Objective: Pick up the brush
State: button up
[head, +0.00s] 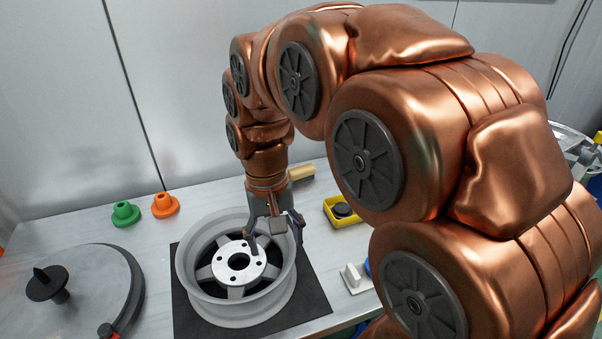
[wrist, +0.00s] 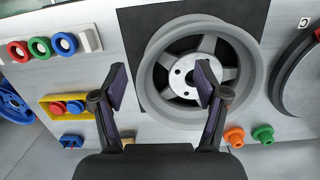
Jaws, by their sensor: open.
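A tan wooden block (head: 302,172), which looks like the brush, lies at the back of the table, just right of my wrist in the head view. Only a small tan piece of it (wrist: 128,143) shows in the wrist view, by the base of the left finger; the rest is hidden. I cannot make out bristles. My gripper (head: 275,228) points down over the right part of the grey wheel rim (head: 190,280). In the wrist view my gripper (wrist: 161,83) is open, its fingers wide apart with nothing held. The block is outside the fingers.
The rim lies on a black mat (head: 312,300). Green (head: 125,213) and orange (head: 164,205) cones stand at the back left. A yellow bin (head: 333,222) is right of my gripper. A wall closes the back.

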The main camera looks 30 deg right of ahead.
jog(key=w+d+r+m+p, duration=0.15)
jog(key=w+d, duration=0.25)
jog(key=w, duration=0.5)
jog(key=w+d+m+b, duration=0.1)
jog(key=w+d+m, duration=0.2)
jog(key=w, duration=0.5)
jog(key=m+t+p, duration=0.1)
jog(key=m+p, duration=0.2)
jog(key=m, duration=0.8)
send_over(302, 168)
jog(key=f, duration=1.4)
jog(key=shift+s+a+f, duration=0.15)
jog(key=shift+a+f, duration=0.2)
jog(key=shift+f, duration=0.05)
jog(key=shift+d+f, duration=0.25)
jog(key=shift+f, duration=1.2)
jog(key=shift+f+p, duration=1.2)
jog(key=shift+f, duration=1.5)
jog(key=c, duration=1.3)
